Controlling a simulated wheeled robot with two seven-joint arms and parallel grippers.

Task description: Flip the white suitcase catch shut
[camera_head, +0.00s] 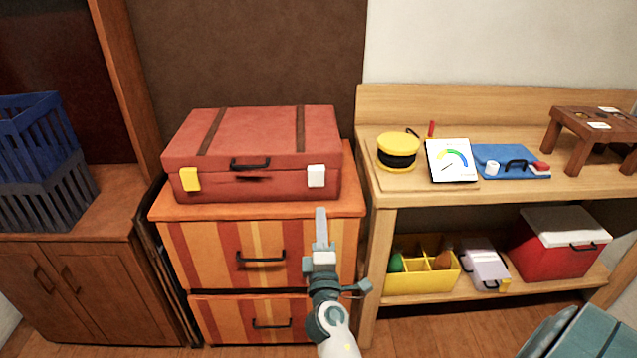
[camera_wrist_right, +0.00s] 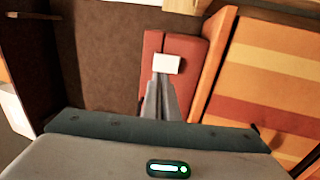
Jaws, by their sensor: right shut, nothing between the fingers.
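The red suitcase (camera_head: 255,150) lies closed-looking on top of the striped drawer cabinet. Its white catch (camera_head: 316,176) is at the front right, and a yellow catch (camera_head: 189,180) is at the front left. I cannot tell for sure how far the white catch is turned. My right gripper (camera_head: 321,212) is shut and empty, just below and in front of the white catch. In the right wrist view the fingertips (camera_wrist_right: 160,80) point at the white catch (camera_wrist_right: 167,63), close to its lower edge; I cannot tell whether they touch. My left gripper is not in view.
The striped cabinet (camera_head: 213,213) has two drawers with dark handles. A wooden bench (camera_head: 450,197) to the right carries a yellow-black round box (camera_head: 397,150), a gauge card (camera_head: 451,160) and a blue case (camera_head: 508,158).

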